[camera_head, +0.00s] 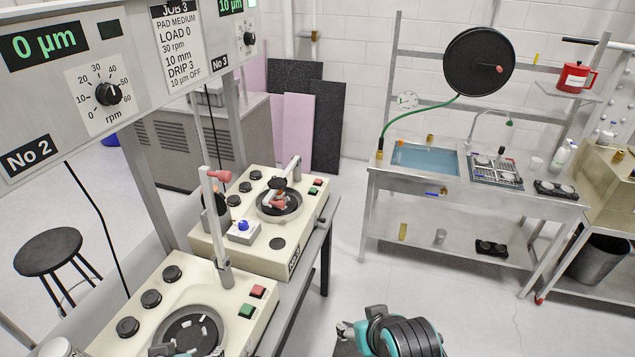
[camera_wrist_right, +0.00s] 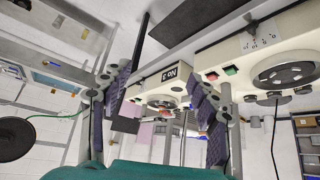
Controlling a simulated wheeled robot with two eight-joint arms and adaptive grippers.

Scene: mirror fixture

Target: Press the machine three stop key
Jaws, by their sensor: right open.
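Machine three, a cream polishing machine (camera_head: 238,243) with a No 3 label on its front, stands at the back of the bench. Its small red and green keys (camera_head: 316,186) sit side by side near its right-hand edge. Machine three also shows in the right wrist view (camera_wrist_right: 150,92), between my fingers. My right gripper (camera_head: 343,328) is at the bottom centre, to the right of the bench and well apart from the keys. In the right wrist view its fingers (camera_wrist_right: 158,100) are spread and empty.
The nearer cream machine (camera_head: 150,278) has larger red and green keys. An overhead panel (camera_head: 120,55) on posts spans the bench. An upright arm (camera_head: 216,225) rises between the machines. A sink table (camera_head: 480,188) stands at the right. The floor between bench and sink is clear.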

